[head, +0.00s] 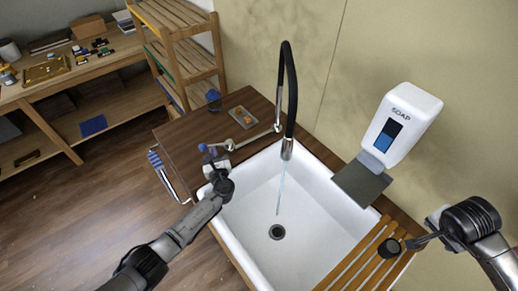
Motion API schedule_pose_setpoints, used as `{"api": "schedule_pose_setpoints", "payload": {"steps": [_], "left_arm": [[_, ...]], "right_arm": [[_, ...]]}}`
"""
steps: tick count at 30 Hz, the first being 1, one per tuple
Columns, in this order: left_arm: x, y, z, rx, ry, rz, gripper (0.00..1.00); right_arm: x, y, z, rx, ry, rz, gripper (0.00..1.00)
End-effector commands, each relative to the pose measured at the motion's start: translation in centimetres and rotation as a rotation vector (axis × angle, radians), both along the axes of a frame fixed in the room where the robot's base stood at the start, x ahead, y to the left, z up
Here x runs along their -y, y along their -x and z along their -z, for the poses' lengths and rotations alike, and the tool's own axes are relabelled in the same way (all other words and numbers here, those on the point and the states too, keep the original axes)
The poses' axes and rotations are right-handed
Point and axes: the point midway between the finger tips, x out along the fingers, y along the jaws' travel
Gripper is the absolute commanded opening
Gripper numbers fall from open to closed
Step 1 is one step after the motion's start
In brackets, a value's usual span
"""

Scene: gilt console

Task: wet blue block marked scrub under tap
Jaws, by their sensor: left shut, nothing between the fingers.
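The tap (289,95) is a tall black hose over the white sink (328,205). A thin stream of water (281,188) falls from its spout towards the drain. My left gripper (212,155) is shut and empty, above the wooden counter at the sink's left edge, near the end of a metal lever (253,138). A small dark blue object (213,99) stands at the back of the counter. I cannot read "scrub" on any blue thing here, so the block is not certain. The end of my right arm (388,248) is over the slatted rack; its fingers do not show clearly.
A soap dispenser (401,125) is on the wall above a grey plate (361,184). A slatted wooden rack (362,262) crosses the sink's right side. A small tray (243,117) with orange pieces lies on the counter. A blue-and-white striped cloth (155,161) hangs at its left.

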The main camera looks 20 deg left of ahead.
Motion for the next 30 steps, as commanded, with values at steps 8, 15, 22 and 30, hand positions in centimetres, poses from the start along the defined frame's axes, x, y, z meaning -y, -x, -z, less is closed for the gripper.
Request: {"api": "schedule_pose_setpoints", "payload": {"steps": [8,15,22,30], "left_arm": [[-1.1,-0.5,0.1,-0.001,-0.004,0.113,0.00],[-1.5,-0.8,0.0,-0.001,0.001,0.111,0.00],[-1.3,-0.6,0.0,-0.001,0.000,0.112,0.00],[0.4,1.9,0.0,-0.002,0.002,0.122,0.00]], "right_arm": [[0.0,0.0,0.4,0.000,0.000,0.000,0.37],[0.0,0.0,0.5,0.000,0.000,0.000,0.37],[0.0,0.0,0.2,0.000,0.000,0.000,0.37],[0.0,0.0,-1.6,0.000,0.000,0.000,0.37]]}}
